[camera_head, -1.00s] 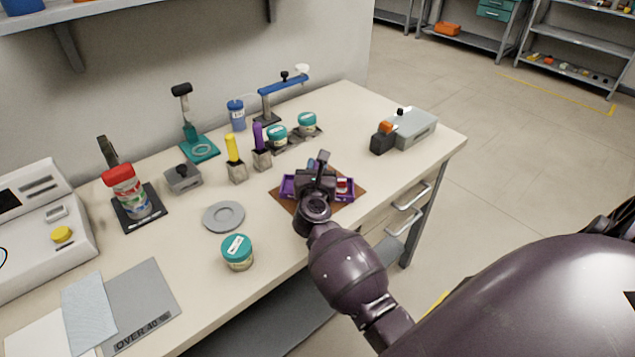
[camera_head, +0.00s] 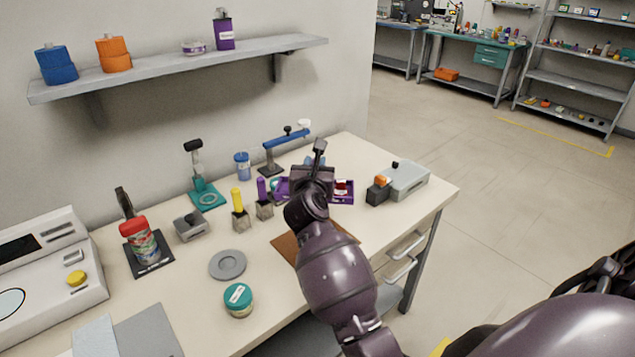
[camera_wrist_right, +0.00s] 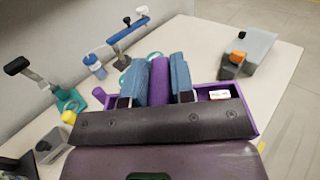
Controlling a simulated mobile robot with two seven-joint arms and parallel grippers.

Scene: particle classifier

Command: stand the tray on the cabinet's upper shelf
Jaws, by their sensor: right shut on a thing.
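The purple tray (camera_head: 349,199) is held above the bench by my right gripper (camera_head: 316,168); a brown mat (camera_head: 288,248) shows bare below and in front of it. In the right wrist view, the two fingers (camera_wrist_right: 158,88) close on either side of the tray's purple middle part. The tray's right compartment (camera_wrist_right: 258,122) holds a small white piece, and a red piece shows in the head view. The hand hides most of the tray's middle. I cannot identify the cabinet's upper shelf for certain. My left gripper is not in view.
A grey wall shelf (camera_head: 180,72) carries several containers. On the bench are yellow and purple handled tools, a teal-lidded jar (camera_head: 239,300), a grey disc (camera_head: 228,265) and a grey device with an orange knob (camera_head: 404,180). A grey rack (camera_head: 575,84) stands far right. Floor beyond the bench is clear.

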